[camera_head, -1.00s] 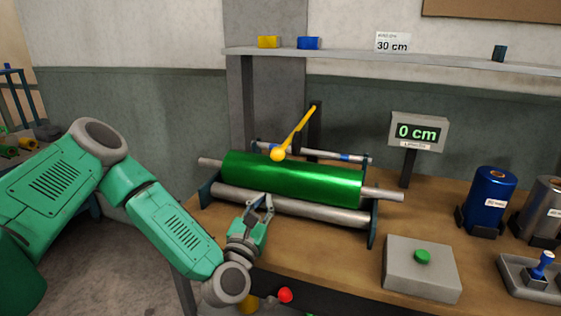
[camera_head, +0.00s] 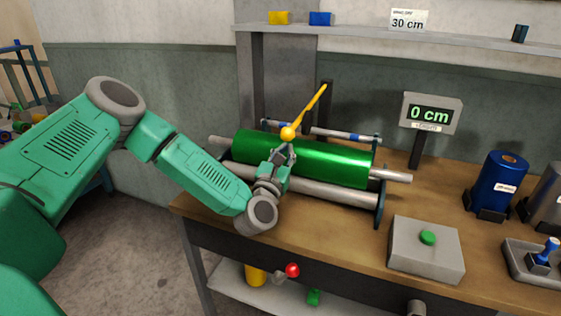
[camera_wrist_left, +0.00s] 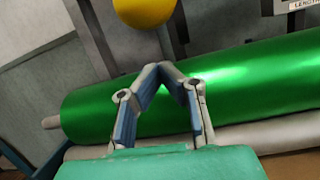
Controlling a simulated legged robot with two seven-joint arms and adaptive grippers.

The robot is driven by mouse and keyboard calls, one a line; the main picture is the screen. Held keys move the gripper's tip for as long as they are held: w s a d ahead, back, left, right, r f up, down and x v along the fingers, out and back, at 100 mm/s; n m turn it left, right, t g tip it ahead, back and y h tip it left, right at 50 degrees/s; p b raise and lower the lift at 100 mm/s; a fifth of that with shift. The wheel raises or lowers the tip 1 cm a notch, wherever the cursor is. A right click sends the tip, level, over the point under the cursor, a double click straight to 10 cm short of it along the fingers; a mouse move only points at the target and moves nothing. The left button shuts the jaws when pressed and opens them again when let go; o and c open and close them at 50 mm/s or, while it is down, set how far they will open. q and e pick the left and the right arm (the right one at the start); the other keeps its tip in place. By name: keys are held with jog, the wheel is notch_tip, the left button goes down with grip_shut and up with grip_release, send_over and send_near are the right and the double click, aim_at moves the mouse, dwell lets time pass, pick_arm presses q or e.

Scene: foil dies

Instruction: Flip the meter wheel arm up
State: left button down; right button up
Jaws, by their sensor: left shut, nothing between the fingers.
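The yellow meter wheel arm (camera_head: 309,109) slants from a dark post down to a yellow ball (camera_head: 288,134) at its lower end. The ball hangs in front of the green foil roll (camera_head: 330,160), near its upper edge. My left gripper (camera_head: 289,149) is shut and empty in front of the roll, with its fingertips just below the ball. In the left wrist view the ball (camera_wrist_left: 145,10) is at the top edge, beyond the closed fingertips (camera_wrist_left: 166,68), with a gap showing between them. My right gripper is not in view.
A display (camera_head: 431,115) reading 0 cm stands right of the roll. A grey box with a green button (camera_head: 428,238) is at the table front. Blue (camera_head: 500,185) and silver rolls stand at the right. A shelf (camera_head: 400,37) runs above the table.

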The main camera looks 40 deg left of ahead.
pick_arm(q)
jog(key=s+d+r, duration=0.1)
jog(key=s+r, duration=0.1)
jog(key=r, duration=0.1)
jog(key=shift+d+p, duration=0.35)
jog(key=shift+d, duration=0.05)
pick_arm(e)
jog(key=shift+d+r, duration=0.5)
pick_arm(q)
jog(key=shift+w+a+f, duration=0.1)
